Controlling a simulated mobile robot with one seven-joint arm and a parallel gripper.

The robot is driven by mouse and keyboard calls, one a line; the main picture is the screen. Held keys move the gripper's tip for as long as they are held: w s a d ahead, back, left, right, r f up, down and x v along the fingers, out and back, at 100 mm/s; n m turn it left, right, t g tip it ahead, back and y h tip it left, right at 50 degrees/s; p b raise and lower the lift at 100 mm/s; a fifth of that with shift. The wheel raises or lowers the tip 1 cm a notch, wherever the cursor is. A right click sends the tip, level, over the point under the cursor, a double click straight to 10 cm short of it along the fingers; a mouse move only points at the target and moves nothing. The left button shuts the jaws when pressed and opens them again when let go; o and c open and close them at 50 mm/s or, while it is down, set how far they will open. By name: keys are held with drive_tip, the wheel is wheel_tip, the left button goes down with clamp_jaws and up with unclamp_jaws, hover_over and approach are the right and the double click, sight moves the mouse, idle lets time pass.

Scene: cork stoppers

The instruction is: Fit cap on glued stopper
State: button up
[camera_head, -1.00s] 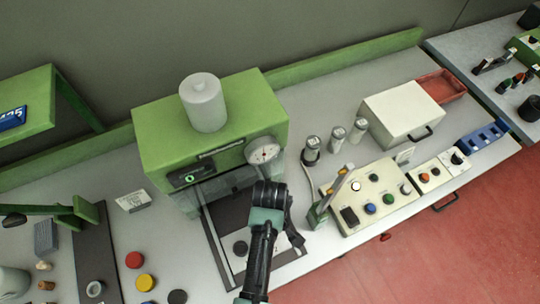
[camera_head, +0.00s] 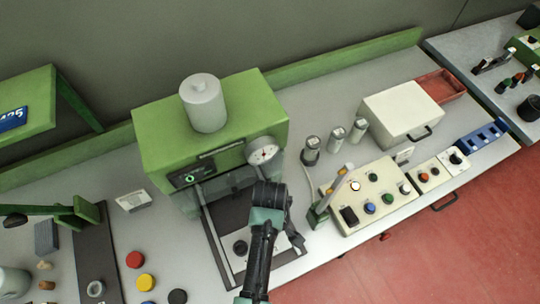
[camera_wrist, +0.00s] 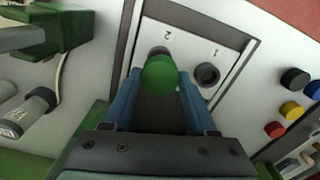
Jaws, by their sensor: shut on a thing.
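In the wrist view my gripper (camera_wrist: 158,80) is shut on a green round cap (camera_wrist: 160,72), with a blue finger on each side. The cap is in front of the place marked 2 on a white plate (camera_wrist: 185,40). A dark rim shows just behind the cap; whether the cap touches it cannot be told. A dark ring-shaped piece (camera_wrist: 207,74) stands at the place marked 1, and it also shows in the head view (camera_head: 240,248). In the head view my arm hides the fingertips and the cap. The glued stopper cannot be made out for certain.
A green press (camera_head: 210,125) with a dial stands behind my gripper. A control box (camera_head: 372,200) with buttons is to the right. Loose red (camera_head: 135,259), yellow (camera_head: 146,282) and black (camera_head: 177,297) caps lie at the front left. The bench between the canisters and the press is clear.

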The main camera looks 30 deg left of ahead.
drive_tip(key=shift+f+b, duration=0.7)
drive_tip(key=shift+f, duration=0.5)
idle(0.9)
drive_tip(key=o, duration=1.4)
drive_tip(key=shift+c, duration=0.2)
drive_tip(key=shift+r, duration=0.1)
wheel_tip(320, 180, up, 13)
drive_tip(key=b, duration=0.1)
drive_tip(key=shift+b, duration=0.3)
